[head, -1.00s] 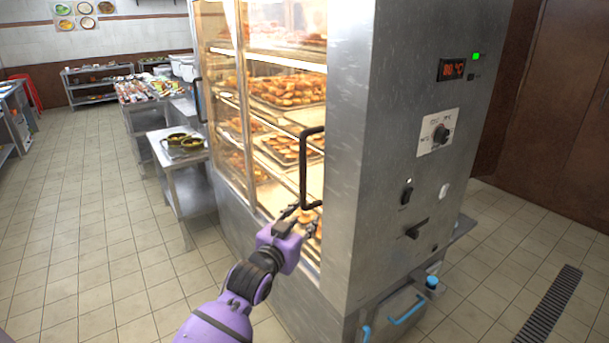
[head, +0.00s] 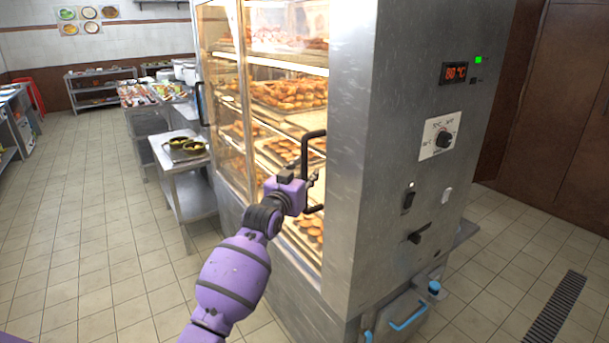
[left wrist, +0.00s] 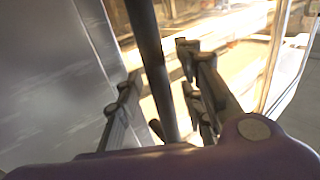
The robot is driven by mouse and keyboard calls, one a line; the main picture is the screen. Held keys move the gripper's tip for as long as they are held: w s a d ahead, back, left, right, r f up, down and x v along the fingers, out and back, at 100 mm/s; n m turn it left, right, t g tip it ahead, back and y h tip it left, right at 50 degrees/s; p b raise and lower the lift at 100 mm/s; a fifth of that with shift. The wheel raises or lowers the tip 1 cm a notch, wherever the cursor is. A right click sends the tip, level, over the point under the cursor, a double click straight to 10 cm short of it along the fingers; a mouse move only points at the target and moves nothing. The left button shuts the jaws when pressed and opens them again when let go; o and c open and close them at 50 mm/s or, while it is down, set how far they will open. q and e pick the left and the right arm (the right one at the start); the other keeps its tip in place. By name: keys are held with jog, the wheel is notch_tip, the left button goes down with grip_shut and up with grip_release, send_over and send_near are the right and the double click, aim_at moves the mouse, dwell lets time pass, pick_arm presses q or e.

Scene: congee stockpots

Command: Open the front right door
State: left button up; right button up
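The front right door (head: 285,35) is a glass door on a steel heated cabinet, with lit trays of food behind it. Its black upright handle (head: 313,134) is a bracket-shaped bar near the door's right edge. My purple left gripper (head: 314,183) is at the lower half of the handle, and its body hides part of the fingers in the head view. In the left wrist view the handle (left wrist: 148,45) runs between the two dark fingers (left wrist: 163,92). The fingers stand apart with gaps on both sides of the bar, so the gripper is open around it. My right gripper is not in view.
The cabinet's side panel (head: 400,120) carries a red display, a knob and switches. The left door's handle (head: 200,104) is further left. A steel side table (head: 185,160) with pans stands left of the cabinet. The tiled floor (head: 90,230) at left is clear.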

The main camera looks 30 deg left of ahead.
pick_arm(q)
grip_shut()
jog(key=shift+a, duration=0.1)
dwell(0.3)
